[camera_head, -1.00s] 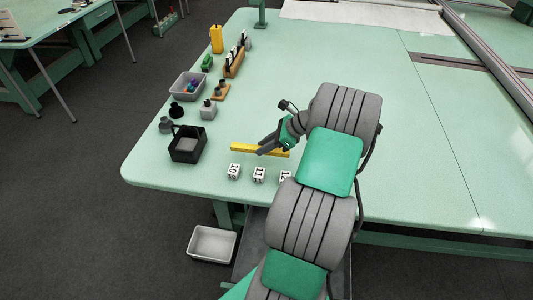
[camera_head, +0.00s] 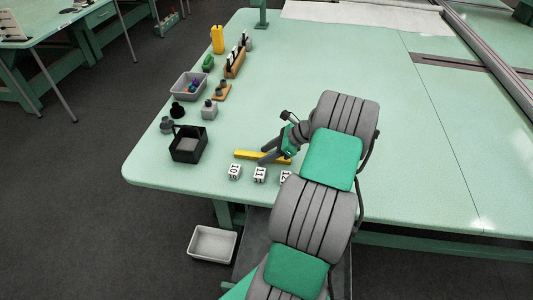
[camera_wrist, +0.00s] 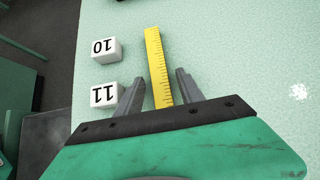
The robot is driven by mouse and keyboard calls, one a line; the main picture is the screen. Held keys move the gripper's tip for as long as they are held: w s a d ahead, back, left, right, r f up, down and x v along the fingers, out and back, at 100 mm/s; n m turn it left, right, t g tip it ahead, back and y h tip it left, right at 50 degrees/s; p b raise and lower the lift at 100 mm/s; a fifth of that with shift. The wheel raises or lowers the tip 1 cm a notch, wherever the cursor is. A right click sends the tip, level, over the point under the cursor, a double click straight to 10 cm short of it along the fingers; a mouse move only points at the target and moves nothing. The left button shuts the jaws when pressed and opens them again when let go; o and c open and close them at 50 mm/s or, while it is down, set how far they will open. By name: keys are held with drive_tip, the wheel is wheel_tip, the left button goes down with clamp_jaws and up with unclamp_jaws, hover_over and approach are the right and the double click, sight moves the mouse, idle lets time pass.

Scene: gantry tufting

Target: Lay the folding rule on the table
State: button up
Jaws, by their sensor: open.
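The yellow folding rule (camera_head: 250,154) lies on the pale green table (camera_head: 340,60) near its front edge. In the wrist view the rule (camera_wrist: 157,62) runs away from my gripper (camera_wrist: 160,88), with its near end between the two spread fingers. A gap shows on each side of it, so the fingers are apart from the rule. In the head view my gripper (camera_head: 267,157) is low over the rule's right part and hides some of it.
White numbered blocks, one marked 10 (camera_head: 234,171) and one marked 11 (camera_head: 260,174), stand just in front of the rule. A black open box (camera_head: 188,146) and a grey tray (camera_head: 187,86) of small items are to the left. The table to the right is clear.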

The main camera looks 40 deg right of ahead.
drive_tip(key=p+v, duration=0.1)
drive_tip(key=v, duration=1.1)
drive_tip(key=shift+s+r, duration=0.1)
drive_tip(key=shift+r, duration=0.05)
drive_tip(key=w+a+r+n+g+h, duration=0.1)
drive_tip(key=w+a+r+n, duration=0.2)
drive_tip(key=a, duration=0.4)
drive_tip(key=w+a+r+n+g, duration=0.1)
drive_tip(key=w+a+n, duration=0.2)
drive_tip(key=a+n, duration=0.25)
drive_tip(key=w+a+r+n+g+h, duration=0.1)
drive_tip(key=w+a+r+n, duration=0.15)
drive_tip(key=a, duration=0.45)
drive_tip(key=s+a+n+h, duration=0.3)
drive_tip(key=s+a+n, duration=1)
drive_tip(key=a+n, duration=0.4)
drive_tip(key=shift+a+n+g+h, duration=0.3)
drive_tip(key=shift+a, duration=0.05)
drive_tip(key=shift+d+r, duration=0.15)
